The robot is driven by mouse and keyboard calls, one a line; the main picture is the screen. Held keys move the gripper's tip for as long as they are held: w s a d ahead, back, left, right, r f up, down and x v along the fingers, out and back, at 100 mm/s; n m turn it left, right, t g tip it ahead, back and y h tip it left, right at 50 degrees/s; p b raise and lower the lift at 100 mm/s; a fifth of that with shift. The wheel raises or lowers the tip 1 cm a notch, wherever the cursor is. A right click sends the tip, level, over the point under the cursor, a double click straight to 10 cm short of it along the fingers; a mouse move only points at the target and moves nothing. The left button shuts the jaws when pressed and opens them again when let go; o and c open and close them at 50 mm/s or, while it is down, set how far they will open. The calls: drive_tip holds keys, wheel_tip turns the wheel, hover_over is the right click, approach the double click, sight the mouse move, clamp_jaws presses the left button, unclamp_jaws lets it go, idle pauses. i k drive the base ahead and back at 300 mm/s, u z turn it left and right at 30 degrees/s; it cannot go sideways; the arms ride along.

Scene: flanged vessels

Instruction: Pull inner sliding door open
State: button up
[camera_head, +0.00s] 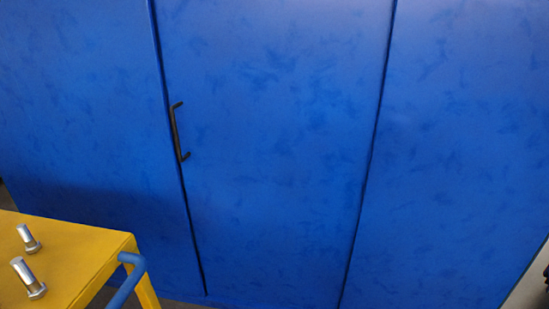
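A blue door panel (275,150) with a mottled surface stands in the middle of the head view, between two dark vertical seams. A black bar handle (176,132) is fixed upright near its left edge, beside the left seam. The panel looks closed, level with the blue panels on both sides. I cannot tell from this view whether it is the inner sliding door. My gripper is not in view.
A yellow table (75,262) stands at the lower left, in front of the blue wall, with two silver bolts (28,278) on top. A blue tubular bar (130,280) sits at its right corner. The space before the middle panel looks clear.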

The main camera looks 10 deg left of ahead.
sight(274, 105)
drive_tip(key=u, duration=1.45)
drive_tip(key=i, duration=0.45)
drive_tip(key=u, duration=0.3)
